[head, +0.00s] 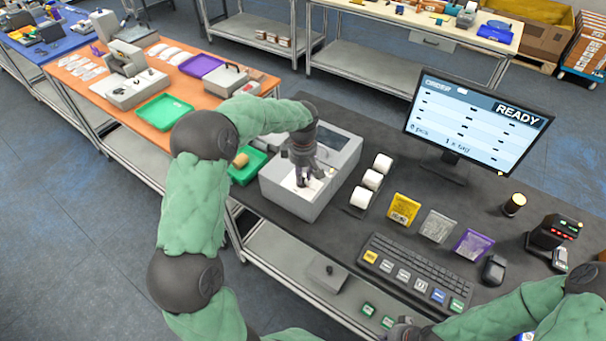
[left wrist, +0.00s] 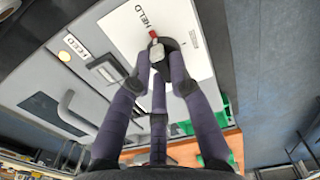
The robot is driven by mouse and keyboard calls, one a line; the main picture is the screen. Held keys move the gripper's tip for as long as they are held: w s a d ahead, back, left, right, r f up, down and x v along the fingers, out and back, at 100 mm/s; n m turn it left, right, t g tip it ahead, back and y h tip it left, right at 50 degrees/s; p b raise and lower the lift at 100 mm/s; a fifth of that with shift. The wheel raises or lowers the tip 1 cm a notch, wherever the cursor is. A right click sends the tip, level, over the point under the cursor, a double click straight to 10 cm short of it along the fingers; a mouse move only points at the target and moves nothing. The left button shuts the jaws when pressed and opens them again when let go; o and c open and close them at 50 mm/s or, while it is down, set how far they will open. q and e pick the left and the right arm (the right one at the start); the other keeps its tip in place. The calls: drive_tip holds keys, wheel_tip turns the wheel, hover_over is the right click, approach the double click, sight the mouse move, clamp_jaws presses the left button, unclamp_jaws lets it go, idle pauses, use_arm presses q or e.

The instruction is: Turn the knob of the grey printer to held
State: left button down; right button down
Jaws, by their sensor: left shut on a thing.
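The grey printer (head: 285,200) stands at the left end of the dark table, with a white panel on its top. My left gripper (head: 308,178) reaches down onto that panel. In the left wrist view its fingers (left wrist: 158,62) are closed around a small light knob (left wrist: 154,50) with a dark collar. A red mark (left wrist: 153,34) beside the knob points toward a HELD label (left wrist: 143,18). A FEED label (left wrist: 82,47) lies further left. The fingers hide part of the knob. My right gripper (head: 402,330) shows only partly at the bottom edge of the head view; its fingers are unclear.
White rolls (head: 372,179) stand right of the printer, and a green tray (head: 247,168) lies on its left. A monitor (head: 478,122) reading READY, a keyboard (head: 415,272), coloured packets (head: 438,226) and a scanner (head: 553,233) occupy the rest of the table.

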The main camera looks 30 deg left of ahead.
use_arm(q)
drive_tip(key=c, duration=1.1)
unclamp_jaws()
drive_tip(key=shift+c, duration=0.2)
wheel_tip(320, 180, up, 12)
drive_tip(key=shift+f, duration=0.1)
